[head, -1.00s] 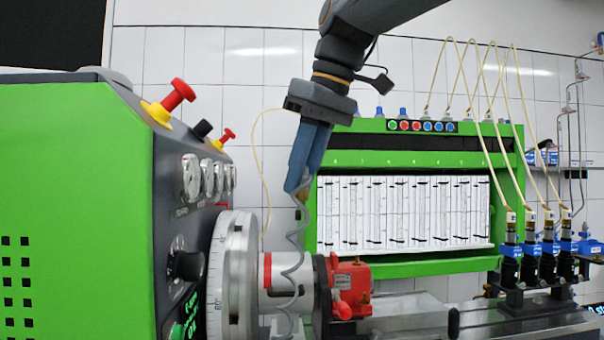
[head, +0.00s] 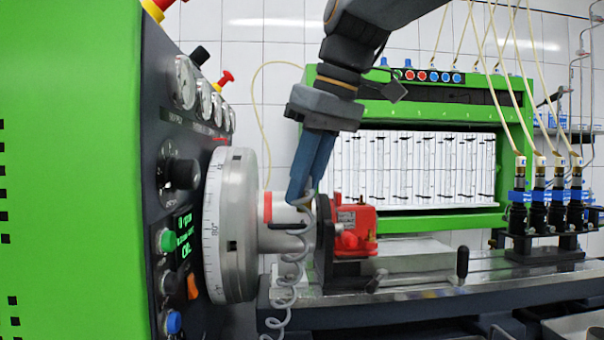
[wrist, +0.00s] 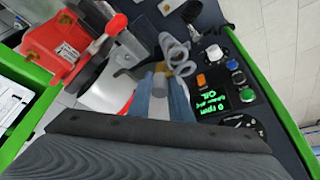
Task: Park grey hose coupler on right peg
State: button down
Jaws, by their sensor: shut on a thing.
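My gripper (head: 300,198) points down in front of the white cylinder beside the large disc, its blue fingers shut. It also shows in the wrist view (wrist: 166,92). The grey coiled hose (head: 290,270) hangs from the fingertips, and its loops show beyond them in the wrist view (wrist: 178,52). The coupler at the hose's end is mostly hidden between the fingers. A small tan part (wrist: 161,68) shows at their tips. I cannot make out the right peg in either view.
The graduated disc (head: 230,225) and green control cabinet (head: 65,170) stand left. A red pump (head: 355,225) sits close right of the fingers, on the metal bed (head: 420,285). A green rack with white gauge tubes (head: 418,165) stands behind. Several black injectors (head: 538,215) stand at the right.

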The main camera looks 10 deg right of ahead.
notch_tip(320, 180, down, 29)
jog(key=b, duration=1)
jog(key=shift+f+p, duration=0.25)
jog(key=shift+p, duration=0.1)
dwell(0.5)
jog(key=shift+f+b, duration=0.3)
jog(key=shift+f, duration=0.8)
dwell(1.0)
jog(key=c, duration=1.1)
grip_release()
jog(key=shift+r, duration=0.15)
jog(key=shift+r+p, duration=3.3)
jog(key=shift+r, duration=0.3)
